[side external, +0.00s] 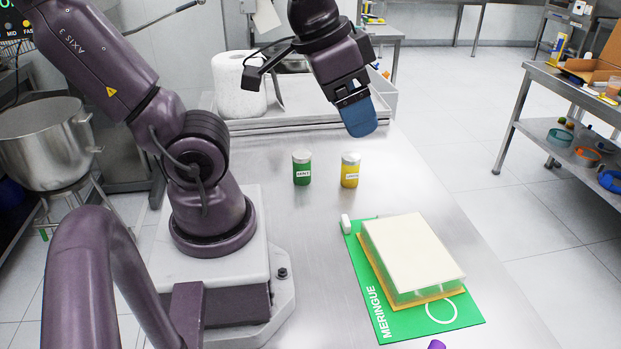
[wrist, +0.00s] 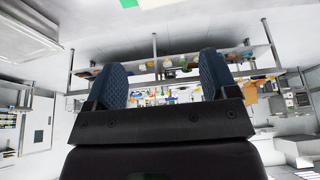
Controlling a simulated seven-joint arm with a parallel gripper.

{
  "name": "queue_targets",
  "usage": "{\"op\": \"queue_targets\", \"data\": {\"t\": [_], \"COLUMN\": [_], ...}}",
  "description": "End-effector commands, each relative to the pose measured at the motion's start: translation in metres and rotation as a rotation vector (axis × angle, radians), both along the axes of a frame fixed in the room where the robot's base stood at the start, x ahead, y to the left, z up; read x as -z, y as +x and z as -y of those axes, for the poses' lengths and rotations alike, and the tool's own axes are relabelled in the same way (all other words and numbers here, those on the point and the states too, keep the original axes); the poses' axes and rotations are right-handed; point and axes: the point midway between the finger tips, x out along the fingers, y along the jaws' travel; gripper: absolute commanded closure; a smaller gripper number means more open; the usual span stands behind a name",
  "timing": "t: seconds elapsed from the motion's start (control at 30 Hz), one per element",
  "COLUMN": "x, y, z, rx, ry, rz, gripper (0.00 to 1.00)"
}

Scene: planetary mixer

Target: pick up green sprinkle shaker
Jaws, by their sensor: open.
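The green sprinkle shaker (side external: 302,170) stands upright on the steel table, with a grey lid and a white label. A yellow shaker (side external: 350,170) of like shape stands just to its right. My gripper (side external: 360,117) hangs above and behind the shakers in the side view, apart from both. In the wrist view my gripper (wrist: 166,80) shows two blue textured fingers spread wide with nothing between them. Neither shaker can be made out in the wrist view.
A green mat (side external: 455,318) marked MERINGUE holds a pale block-like box (side external: 412,252). A white roll (side external: 238,85) stands on a tray at the back. A purple item (side external: 437,344) shows at the front edge. The table around the shakers is clear.

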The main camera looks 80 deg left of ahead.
Motion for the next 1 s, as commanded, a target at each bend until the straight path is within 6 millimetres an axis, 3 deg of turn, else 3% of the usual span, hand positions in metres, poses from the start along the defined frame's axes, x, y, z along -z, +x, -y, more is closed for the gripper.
{"op": "queue_targets", "data": {"t": [0.27, 0.57, 0.8, 1.0], "x": [0.078, 0.157, 0.216, 0.263], "y": [0.01, -0.007, -0.027, -0.033], "z": [-0.034, -0.095, -0.145, -0.182], "rx": [0.009, 0.176, 0.447, 0.759], "ry": [0.123, 0.371, 0.578, 0.755], "rz": [-0.416, -0.89, -1.226, -1.401], "gripper": [0.21, 0.21, 0.21, 0.21]}}
